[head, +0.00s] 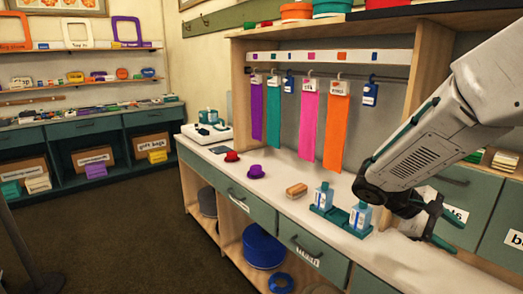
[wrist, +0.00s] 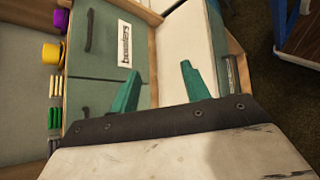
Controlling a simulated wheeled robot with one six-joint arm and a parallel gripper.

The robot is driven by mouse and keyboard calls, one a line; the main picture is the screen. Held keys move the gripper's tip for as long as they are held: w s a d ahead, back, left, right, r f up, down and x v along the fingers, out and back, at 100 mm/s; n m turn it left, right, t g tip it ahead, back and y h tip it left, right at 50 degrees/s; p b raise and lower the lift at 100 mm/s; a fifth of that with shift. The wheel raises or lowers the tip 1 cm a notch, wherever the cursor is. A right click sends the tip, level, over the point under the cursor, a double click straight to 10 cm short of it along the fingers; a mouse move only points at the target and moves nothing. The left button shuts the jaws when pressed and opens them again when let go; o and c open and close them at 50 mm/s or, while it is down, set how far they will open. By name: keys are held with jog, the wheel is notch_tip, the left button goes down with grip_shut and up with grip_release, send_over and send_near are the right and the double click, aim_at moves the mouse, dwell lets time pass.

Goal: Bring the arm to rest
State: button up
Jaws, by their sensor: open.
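My arm reaches in from the right of the head view. My gripper (head: 446,222) is over the right part of the counter, to the right of the teal tray with bottles. In the wrist view my gripper (wrist: 160,82) shows two teal fingers spread apart with nothing between them. Beyond them are a pale counter top (wrist: 186,30) and a green drawer front with a white label (wrist: 138,43).
The teal tray (head: 328,213) holds two blue-and-white bottles. A wooden brush-like block (head: 297,190) and a purple hat (head: 256,172) stand further left. Coloured strips, including an orange one (head: 336,130), hang from a rail behind. A dark floor (head: 120,230) lies open at left.

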jog(key=s+a+r+m+t+y, duration=0.2)
jog(key=s+a+y, duration=0.3)
jog(key=s+a, duration=0.2)
jog(key=s+a+r+m+t+y, duration=0.3)
jog(key=s+a+y, duration=0.3)
jog(key=s, duration=0.6)
jog(key=shift+a, duration=1)
